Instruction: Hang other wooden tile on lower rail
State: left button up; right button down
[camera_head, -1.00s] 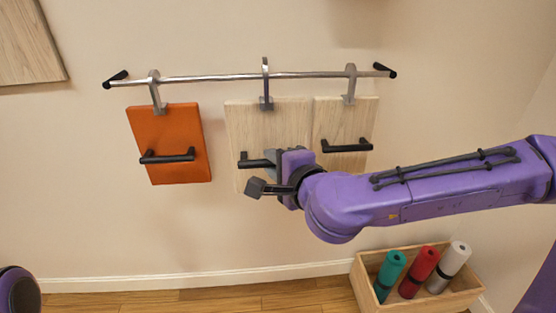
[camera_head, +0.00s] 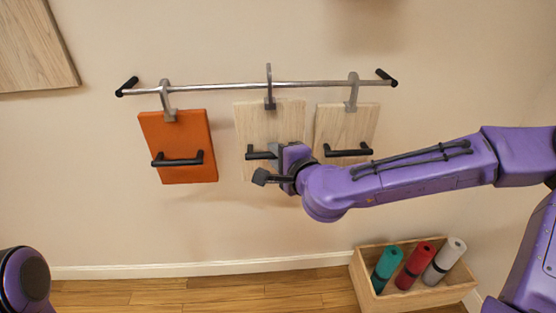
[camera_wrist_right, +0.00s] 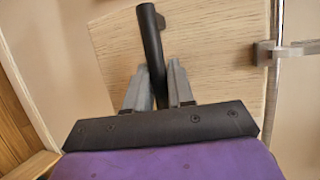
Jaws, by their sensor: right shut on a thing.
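A pale wooden tile (camera_head: 255,118) is upright in the middle, in front of the wall. My right gripper (camera_head: 279,155) is shut on its black bar handle (camera_head: 259,155). The handle (camera_wrist_right: 152,50) also shows between the fingers (camera_wrist_right: 158,85) in the right wrist view. The tile's grey hook (camera_head: 268,85) rises above the metal rail (camera_head: 220,87); I cannot tell whether it rests on it. Another wooden tile (camera_head: 345,125) hangs at the right and an orange tile (camera_head: 178,132) at the left. My left gripper is out of view.
A wooden box (camera_head: 428,294) with teal, red and grey rolls stands on the floor at lower right. A wooden panel (camera_head: 32,45) is on the wall at upper left. The wall below the tiles is clear.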

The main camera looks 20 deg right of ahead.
jog(key=shift+w+d+f+b, duration=0.25)
jog(key=shift+w+f+b, duration=0.45)
jog(key=shift+w, duration=0.1)
jog(key=shift+w+d+f+b, duration=0.2)
jog(key=shift+w+f+b, duration=0.45)
jog(key=shift+w, duration=0.15)
jog(key=c, duration=0.9)
grip_release()
